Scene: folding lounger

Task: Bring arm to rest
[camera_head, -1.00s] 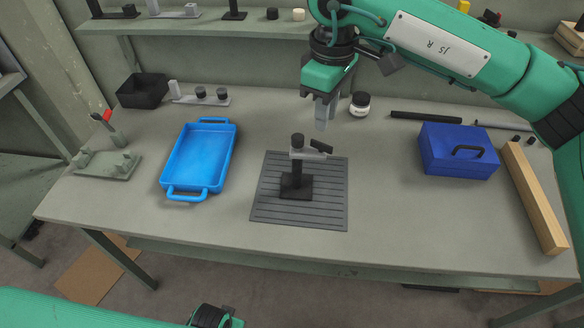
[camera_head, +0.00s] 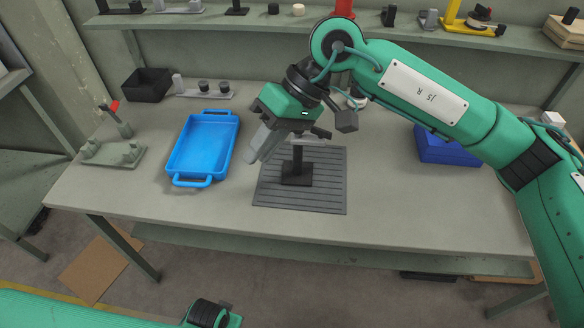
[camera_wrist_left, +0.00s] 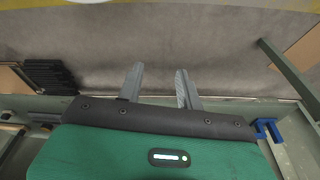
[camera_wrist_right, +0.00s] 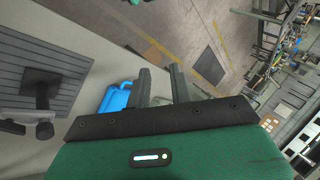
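My right gripper (camera_head: 254,156) hangs over the workbench in the head view, between the blue tray and the black stand, tilted toward lower left. In the right wrist view its two fingers (camera_wrist_right: 159,69) are apart with nothing held between them. The black stand (camera_head: 297,172) with a grey crosspiece stands upright on the ribbed dark mat (camera_head: 325,198); the gripper partly covers its top. In the left wrist view my left gripper (camera_wrist_left: 159,72) has its fingers apart and empty, with grey floor beyond them. Its fingers cannot be made out in the head view.
The blue tray (camera_head: 183,160) lies left of the mat. A black bin (camera_head: 146,86) and a green-grey fixture (camera_head: 112,153) are farther left. The blue toolbox (camera_head: 440,150) is partly behind my right arm. A shelf (camera_head: 200,20) runs along the back. The bench front is clear.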

